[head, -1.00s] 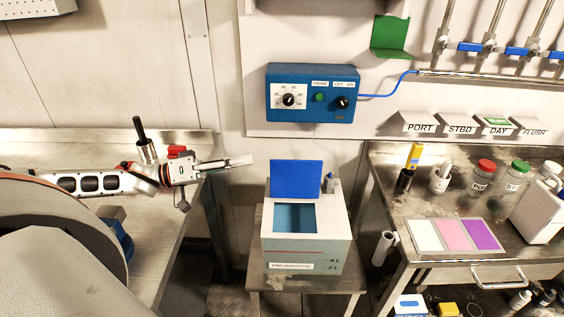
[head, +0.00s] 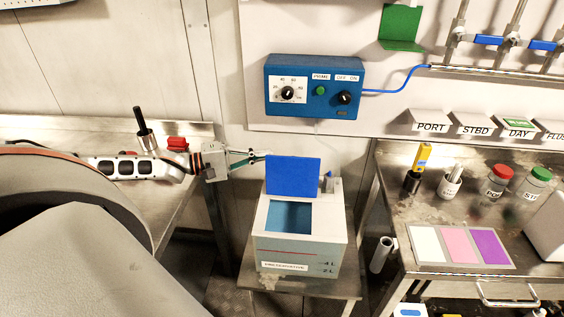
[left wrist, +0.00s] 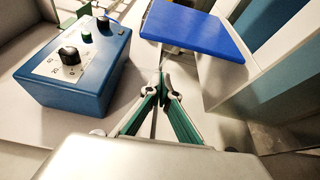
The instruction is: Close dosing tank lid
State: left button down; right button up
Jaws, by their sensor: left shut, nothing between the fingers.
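The dosing tank (head: 325,257) is a white box on a small metal stand, with a square opening in its top. Its blue lid (head: 293,178) stands upright and open at the back edge of the opening. The lid also shows in the left wrist view (left wrist: 198,28), beyond the fingers. My left gripper (head: 263,156) is shut and empty at the lid's upper left corner, seemingly level with its top edge. In the left wrist view, its green fingertips (left wrist: 164,80) meet just short of the lid. I cannot tell whether they touch it. My right gripper is not in view.
A blue control box (head: 314,88) with knobs is on the wall above the tank; it is close on the left in the left wrist view (left wrist: 75,65). A metal bench (head: 395,215) with bottles and colour cards stands right. Another bench lies under my left arm.

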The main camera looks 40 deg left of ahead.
aim_at(281, 160)
pick_arm(q)
jog(key=x, duration=0.3)
jog(key=shift+x, duration=1.4)
jog(key=shift+s+d, duration=0.3)
jog(key=shift+s, duration=0.2)
jog(key=shift+s+d+r+p, duration=0.1)
jog(key=shift+s+d+p, duration=0.25)
jog(key=shift+s, duration=0.25)
jog(key=shift+s+d+r+p, duration=0.1)
jog(key=shift+s+d+p, duration=0.15)
jog(key=shift+s+d, duration=0.3)
jog(key=shift+s+a, duration=0.1)
jog(key=shift+a, duration=0.1)
